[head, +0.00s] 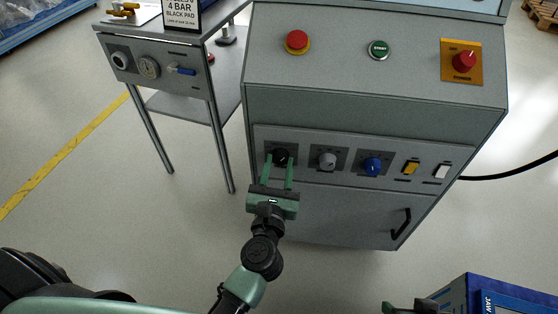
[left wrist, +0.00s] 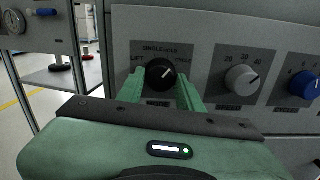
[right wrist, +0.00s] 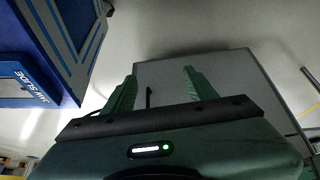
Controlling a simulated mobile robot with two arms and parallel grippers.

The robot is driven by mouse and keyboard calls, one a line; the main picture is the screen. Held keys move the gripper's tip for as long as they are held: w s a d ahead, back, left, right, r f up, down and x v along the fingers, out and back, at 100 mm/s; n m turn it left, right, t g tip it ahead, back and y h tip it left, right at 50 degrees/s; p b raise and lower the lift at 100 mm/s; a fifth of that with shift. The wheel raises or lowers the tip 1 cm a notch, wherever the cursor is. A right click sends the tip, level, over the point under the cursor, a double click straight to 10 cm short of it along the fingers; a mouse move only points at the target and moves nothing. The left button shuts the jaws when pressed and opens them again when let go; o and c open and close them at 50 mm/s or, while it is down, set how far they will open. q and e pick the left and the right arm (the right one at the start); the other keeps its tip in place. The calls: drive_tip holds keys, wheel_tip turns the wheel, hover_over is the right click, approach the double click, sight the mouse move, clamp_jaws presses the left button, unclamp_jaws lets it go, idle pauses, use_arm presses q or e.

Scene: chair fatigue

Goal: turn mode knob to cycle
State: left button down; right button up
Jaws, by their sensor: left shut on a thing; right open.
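The black mode knob (head: 281,157) is the leftmost knob on the grey cabinet's front panel. In the left wrist view the knob (left wrist: 160,73) has a white pointer line aimed up and to the right, toward the label on its right side. The small lettering around it is only partly legible. My left gripper (head: 279,172) reaches the panel with one finger on each side of the knob, shut on it. My right gripper (right wrist: 161,85) is open and empty, low in front of the cabinet; in the head view it shows at the bottom edge.
A grey knob (head: 327,160), a blue knob (head: 373,166), a yellow switch (head: 411,167) and a white switch (head: 442,171) sit to the right. Above are a red button (head: 297,40), a green button (head: 378,50) and a red rotary switch (head: 463,61). A blue box (head: 500,295) stands lower right.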

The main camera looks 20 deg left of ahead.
use_arm(q)
drive_tip(key=shift+r+m+p, duration=0.1)
drive_tip(key=shift+m+p, duration=0.45)
drive_tip(key=shift+m, duration=0.25)
drive_tip(key=shift+m+p, duration=0.7)
drive_tip(key=shift+m, duration=0.2)
drive_tip(key=shift+m+p, duration=0.45)
drive_tip(key=shift+m, duration=0.35)
use_arm(e)
drive_tip(key=shift+s+d+f+g, duration=0.1)
drive_tip(key=shift+s+f+g, duration=0.25)
drive_tip(key=shift+f, duration=0.25)
drive_tip(key=shift+s+d+f+g, duration=0.15)
drive_tip(key=shift+s+f+g, duration=0.2)
drive_tip(key=shift+f, duration=0.25)
drive_tip(key=shift+s+d+f+g, duration=0.1)
drive_tip(key=shift+s+f+g, duration=0.25)
drive_tip(key=shift+f, duration=0.25)
use_arm(q)
drive_tip(key=c, duration=0.9)
unclamp_jaws()
drive_tip(key=shift+c, duration=0.2)
drive_tip(key=shift+s, duration=0.1)
